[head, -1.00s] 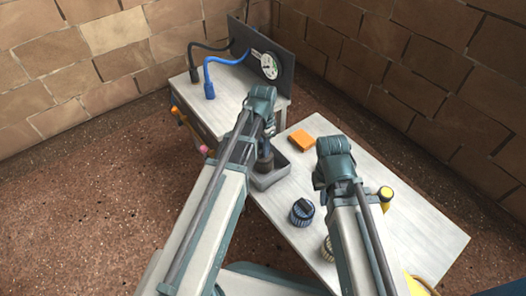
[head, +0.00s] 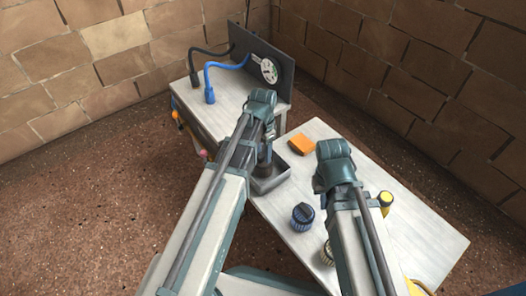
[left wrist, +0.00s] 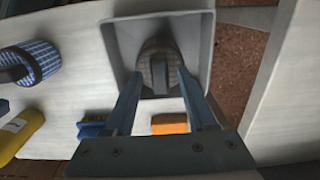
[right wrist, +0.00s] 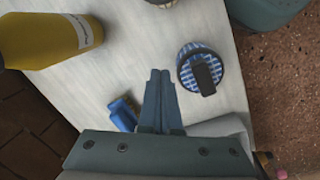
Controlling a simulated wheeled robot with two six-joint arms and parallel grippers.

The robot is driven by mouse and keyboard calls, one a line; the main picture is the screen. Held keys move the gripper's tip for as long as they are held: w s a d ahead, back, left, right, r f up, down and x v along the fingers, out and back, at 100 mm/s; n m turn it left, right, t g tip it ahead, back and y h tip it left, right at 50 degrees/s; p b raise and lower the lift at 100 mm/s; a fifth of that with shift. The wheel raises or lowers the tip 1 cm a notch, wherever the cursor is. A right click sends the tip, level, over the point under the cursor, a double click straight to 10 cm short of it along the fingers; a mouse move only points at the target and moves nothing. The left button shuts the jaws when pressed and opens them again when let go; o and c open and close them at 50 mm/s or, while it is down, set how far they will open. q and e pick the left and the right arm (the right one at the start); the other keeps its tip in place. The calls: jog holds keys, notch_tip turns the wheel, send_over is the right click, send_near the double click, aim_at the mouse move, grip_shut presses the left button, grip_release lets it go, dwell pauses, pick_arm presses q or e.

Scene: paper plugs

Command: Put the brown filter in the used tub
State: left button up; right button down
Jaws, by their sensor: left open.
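The brown filter (left wrist: 158,48), a dark ribbed cylinder with a bar handle, is inside the grey tub (left wrist: 114,45) in the left wrist view. The tub (head: 277,183) stands at the table's far-left end in the head view, partly behind my left arm. My left gripper (left wrist: 161,84) is open over the tub, with one finger on each side of the filter's handle. Whether the fingers touch it I cannot tell. My right gripper (right wrist: 160,76) is shut and empty above the table, its fingertips together.
A blue-ribbed filter (head: 302,214) stands on the table (head: 400,235) near my right gripper. An orange block (head: 301,143) lies behind it. A yellow bottle (right wrist: 50,38) and a small blue object (right wrist: 123,113) are nearby. A side bench (head: 225,112) holds hoses and a gauge.

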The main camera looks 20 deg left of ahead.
pick_arm(q)
notch_tip(320, 180, up, 12)
jog(key=p, duration=1.1)
jog(key=shift+f, duration=0.1)
jog(key=s+d+r+n+p, duration=0.1)
jog(key=s+d+r+p, duration=0.2)
jog(key=r+p, duration=0.5)
jog(key=s+d+r+n+p, duration=0.1)
jog(key=s+d+r+p, duration=0.3)
jog(key=r+p, duration=0.5)
jog(key=s+d+r+n+y+p, duration=0.1)
jog(key=s+d+r+p, duration=0.2)
jog(key=s+r+p, duration=0.4)
notch_tip(320, 180, up, 2)
jog(key=shift+s+d+r+n+p, duration=0.15)
jog(key=shift+d+n+p, duration=0.2)
jog(key=shift+p, duration=0.75)
jog(key=shift+a, duration=0.1)
